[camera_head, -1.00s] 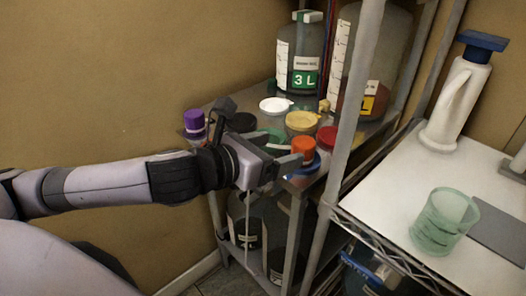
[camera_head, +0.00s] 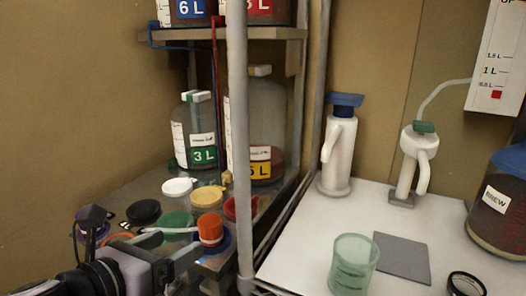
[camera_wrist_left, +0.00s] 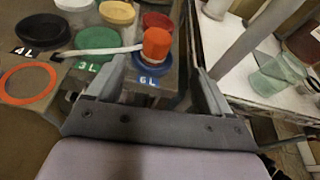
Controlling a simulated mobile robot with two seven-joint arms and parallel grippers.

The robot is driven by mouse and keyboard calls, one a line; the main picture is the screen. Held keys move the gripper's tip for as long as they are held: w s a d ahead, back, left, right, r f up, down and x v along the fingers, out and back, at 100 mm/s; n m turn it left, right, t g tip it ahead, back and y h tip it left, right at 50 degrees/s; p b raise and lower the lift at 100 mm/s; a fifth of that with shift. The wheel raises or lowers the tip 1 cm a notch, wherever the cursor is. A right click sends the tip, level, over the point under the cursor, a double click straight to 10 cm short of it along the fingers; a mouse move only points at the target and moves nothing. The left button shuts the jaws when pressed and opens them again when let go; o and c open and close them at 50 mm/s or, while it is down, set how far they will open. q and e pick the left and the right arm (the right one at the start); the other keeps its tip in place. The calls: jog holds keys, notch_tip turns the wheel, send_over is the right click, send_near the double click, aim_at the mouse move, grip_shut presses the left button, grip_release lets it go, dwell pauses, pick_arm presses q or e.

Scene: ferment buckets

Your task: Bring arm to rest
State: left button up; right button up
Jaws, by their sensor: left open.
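My left gripper (camera_head: 178,254) is at the lower left of the head view, at the front edge of the shelf with the lids. In the left wrist view its two fingers (camera_wrist_left: 155,88) stand apart with nothing held between them. An orange cap (camera_wrist_left: 156,44) on a blue lid (camera_wrist_left: 152,74) marked 6 L lies just beyond the fingertips. The orange cap also shows in the head view (camera_head: 210,228), close to the gripper. My right gripper is not in view.
The shelf holds several lids, including a green lid (camera_head: 177,224), and a 3 L jug (camera_head: 195,132). A metal post (camera_head: 238,150) stands right of them. The white table (camera_head: 300,258) carries a green beaker (camera_head: 353,264), a grey mat (camera_head: 402,257) and pump bottles (camera_head: 339,150).

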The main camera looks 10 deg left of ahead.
pick_arm(q)
jog(key=s+a+f+m+g+y, duration=0.2)
jog(key=s+f+m+g, duration=0.3)
jog(key=s+f+m, duration=0.95)
jog(key=s+a+f+m+g+y, duration=0.25)
jog(key=s+f+m+g, duration=0.5)
jog(key=m, duration=1.35)
jog(key=w+d+f+t+h+p, duration=0.1)
jog(key=w+d+f+t+p, duration=0.2)
jog(key=w+f+t, duration=0.3)
jog(key=w+t, duration=0.2)
jog(key=t, duration=0.1)
jog(key=shift+w+d+f+h+p, duration=0.15)
jog(key=shift+d+f+h+p, duration=0.1)
jog(key=shift+f+h+p, duration=0.15)
jog(key=shift+t, duration=0.25)
